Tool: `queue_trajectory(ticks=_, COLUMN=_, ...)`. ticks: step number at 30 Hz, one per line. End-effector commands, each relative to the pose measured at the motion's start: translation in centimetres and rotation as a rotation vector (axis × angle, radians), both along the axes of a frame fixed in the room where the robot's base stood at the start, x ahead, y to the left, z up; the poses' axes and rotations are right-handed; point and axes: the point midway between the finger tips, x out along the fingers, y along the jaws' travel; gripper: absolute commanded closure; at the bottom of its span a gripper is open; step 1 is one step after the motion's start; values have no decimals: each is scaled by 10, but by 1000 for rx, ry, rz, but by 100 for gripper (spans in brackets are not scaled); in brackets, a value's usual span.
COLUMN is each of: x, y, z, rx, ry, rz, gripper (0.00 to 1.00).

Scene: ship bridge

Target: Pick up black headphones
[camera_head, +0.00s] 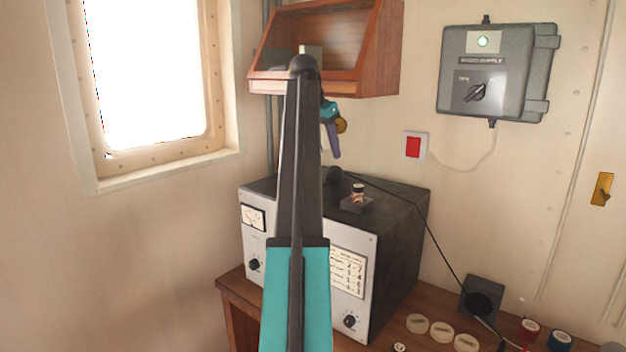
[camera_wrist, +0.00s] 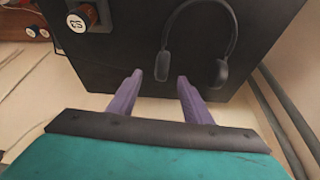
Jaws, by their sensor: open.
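The black headphones (camera_wrist: 220,71) lie on the dark top of the grey-fronted equipment box (camera_head: 405,210). In the wrist view their thin band arches upward, with one ear cup at the right and one at the left, both beyond my fingertips. In the head view a dark rounded part (camera_head: 333,174), likely the headphones, shows beside my arm, which hides the rest. My gripper (camera_wrist: 159,78) is open and empty, its purple fingers apart and pointing toward the headphones. In the head view the gripper (camera_head: 331,140) hangs above the back of the box.
A wooden shelf (camera_head: 375,60) hangs on the wall close above my gripper. A cable runs across the box to a dark device (camera_head: 481,297). Several round lidded items sit on the wooden desk (camera_head: 232,292).

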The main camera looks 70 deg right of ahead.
Motion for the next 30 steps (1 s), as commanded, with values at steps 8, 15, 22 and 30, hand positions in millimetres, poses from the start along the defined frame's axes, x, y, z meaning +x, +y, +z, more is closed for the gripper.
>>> queue_trajectory(ticks=8, x=-4, y=-13, z=-38, rx=0, ry=0, rz=1, gripper=55)
queue_trajectory(ticks=15, x=-5, y=-23, z=-55, rx=5, ry=1, rz=1, gripper=55)
queue_trajectory(ticks=22, x=-5, y=-25, z=-56, rx=6, ry=1, rz=1, gripper=55)
queue_trajectory(ticks=30, x=-5, y=-25, z=-58, rx=7, ry=2, rz=0, gripper=55)
